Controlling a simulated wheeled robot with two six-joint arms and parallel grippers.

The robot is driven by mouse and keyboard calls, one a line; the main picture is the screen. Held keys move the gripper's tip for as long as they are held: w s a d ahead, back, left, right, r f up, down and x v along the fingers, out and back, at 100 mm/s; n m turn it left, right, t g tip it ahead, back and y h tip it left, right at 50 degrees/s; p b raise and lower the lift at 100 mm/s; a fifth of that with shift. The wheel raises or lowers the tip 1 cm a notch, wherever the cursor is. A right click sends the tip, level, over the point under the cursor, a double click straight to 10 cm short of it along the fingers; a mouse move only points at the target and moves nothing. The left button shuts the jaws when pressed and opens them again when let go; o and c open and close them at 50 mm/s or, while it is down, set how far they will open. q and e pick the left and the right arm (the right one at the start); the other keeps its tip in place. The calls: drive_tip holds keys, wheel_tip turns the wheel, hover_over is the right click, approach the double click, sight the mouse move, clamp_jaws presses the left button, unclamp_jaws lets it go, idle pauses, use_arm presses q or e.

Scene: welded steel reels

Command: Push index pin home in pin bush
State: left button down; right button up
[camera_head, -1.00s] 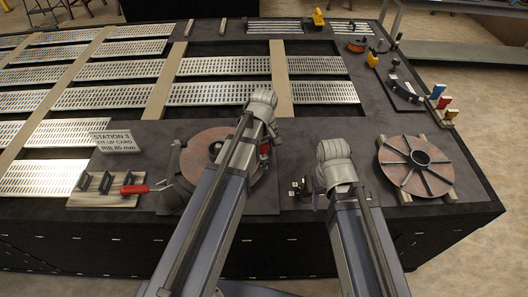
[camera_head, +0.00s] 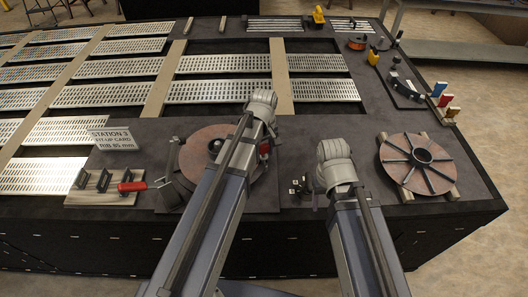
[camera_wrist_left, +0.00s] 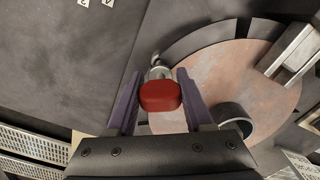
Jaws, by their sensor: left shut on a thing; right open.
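The index pin shows its red knob (camera_wrist_left: 160,95) between the two fingers of my left gripper (camera_wrist_left: 158,98) in the left wrist view. A silver metal part (camera_wrist_left: 158,70) lies just beyond the knob, at the edge of the rust-brown disc (camera_wrist_left: 240,75). The bush bore and the pin's depth in it are hidden. In the head view my left gripper (camera_head: 262,105) is over the right side of the disc (camera_head: 205,143), with red (camera_head: 264,150) showing under the wrist. My right gripper (camera_head: 335,160) hangs right of the disc, away from it; its fingers are mostly hidden.
A spoked reel (camera_head: 420,157) lies on wooden strips at the right.

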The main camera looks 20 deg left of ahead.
sight(264, 146)
use_arm(q)
drive_tip(key=shift+f+b, duration=1.05)
drive_tip(key=shift+f, duration=0.15)
drive_tip(key=shift+c, duration=1)
unclamp_jaws()
drive_tip(key=shift+r, duration=0.2)
wheel_tip(264, 146, up, 8)
drive_tip(key=p, duration=0.8)
drive_tip(key=shift+f, duration=0.2)
drive_tip(key=shift+f, duration=0.1)
